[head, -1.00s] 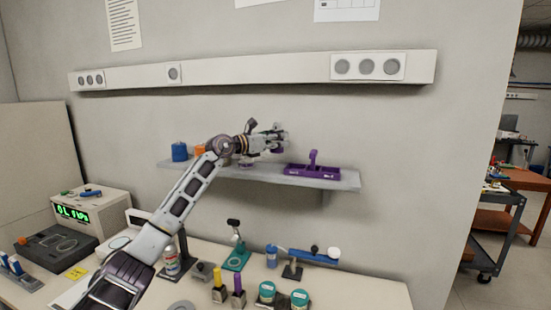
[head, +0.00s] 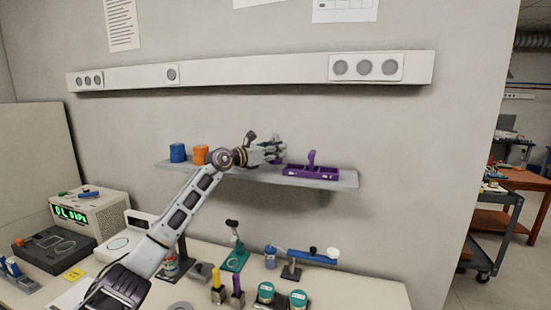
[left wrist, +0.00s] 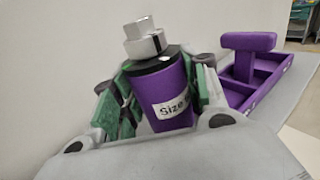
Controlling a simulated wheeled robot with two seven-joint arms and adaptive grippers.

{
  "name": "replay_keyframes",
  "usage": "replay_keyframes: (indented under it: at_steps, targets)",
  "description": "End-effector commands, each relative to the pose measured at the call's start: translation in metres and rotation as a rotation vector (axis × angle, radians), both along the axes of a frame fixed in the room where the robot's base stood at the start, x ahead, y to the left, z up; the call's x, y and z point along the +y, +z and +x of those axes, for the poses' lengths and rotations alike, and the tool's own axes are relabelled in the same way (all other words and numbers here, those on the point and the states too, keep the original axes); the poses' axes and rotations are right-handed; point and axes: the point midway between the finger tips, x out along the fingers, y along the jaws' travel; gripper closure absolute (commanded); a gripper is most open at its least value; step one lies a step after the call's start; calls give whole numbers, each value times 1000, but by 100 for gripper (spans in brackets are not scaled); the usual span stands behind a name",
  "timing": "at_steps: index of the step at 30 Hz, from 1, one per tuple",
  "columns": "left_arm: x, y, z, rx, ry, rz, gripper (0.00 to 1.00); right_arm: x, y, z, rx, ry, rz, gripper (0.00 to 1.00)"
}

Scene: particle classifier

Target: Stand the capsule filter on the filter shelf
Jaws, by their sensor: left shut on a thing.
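The capsule filter (left wrist: 168,98) is a purple cylinder with a black cap, a metal fitting on top and a white label reading "Size". In the left wrist view, my left gripper (left wrist: 155,105) is shut around it with green-padded fingers on either side. In the head view, my left gripper (head: 272,152) is over the grey filter shelf (head: 338,181), left of the purple tray. The filter is mostly hidden there by the fingers. Its bottom is hidden in the wrist view, so I cannot tell whether it touches the shelf. My right gripper is not in view.
A purple tray with a handle (head: 311,171) stands on the shelf right of my gripper. A blue container (head: 178,152) and an orange one (head: 200,155) stand at the shelf's left end. The bench below holds several instruments.

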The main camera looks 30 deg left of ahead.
Motion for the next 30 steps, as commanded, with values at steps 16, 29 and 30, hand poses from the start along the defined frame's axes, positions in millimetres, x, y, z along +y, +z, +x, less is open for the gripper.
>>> replay_keyframes:
  at_steps: [16,29,30]
  targets:
    - [0,-25,0,-3,0,0,93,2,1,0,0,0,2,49]
    - [0,-29,0,1,0,0,38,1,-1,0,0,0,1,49]
    - [0,-29,0,1,0,0,34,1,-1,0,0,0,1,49]
